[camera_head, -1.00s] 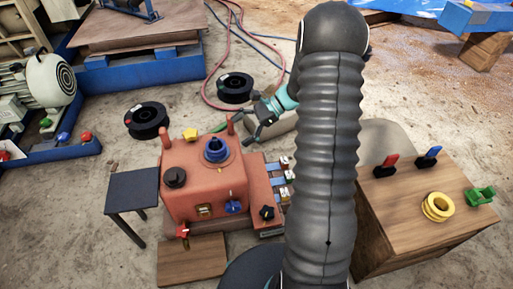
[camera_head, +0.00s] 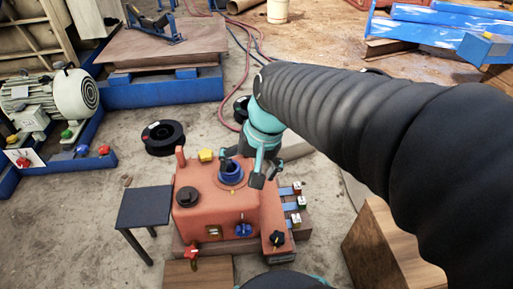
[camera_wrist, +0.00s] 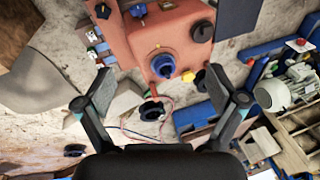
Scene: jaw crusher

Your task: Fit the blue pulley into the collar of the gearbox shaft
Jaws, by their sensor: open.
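The blue pulley (camera_head: 231,176) stands upright on top of the red gearbox (camera_head: 205,213), at the round shaft collar. The collar is mostly hidden under it, and I cannot tell how deep the pulley sits. In the wrist view the pulley (camera_wrist: 163,67) is near the upper middle, between and beyond my fingertips, apart from both. My gripper (camera_head: 245,168) is open and empty, with its fingers coming down around and above the pulley. It also shows in the wrist view (camera_wrist: 162,85), fingers spread wide.
The gearbox top also bears a black cap (camera_head: 187,196) and a yellow knob (camera_head: 206,155). Small switches (camera_head: 297,204) line its right side. A dark small table (camera_head: 145,206) stands left. A wooden box (camera_head: 385,250) stands right, partly behind my arm. A black spool (camera_head: 163,138) lies behind.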

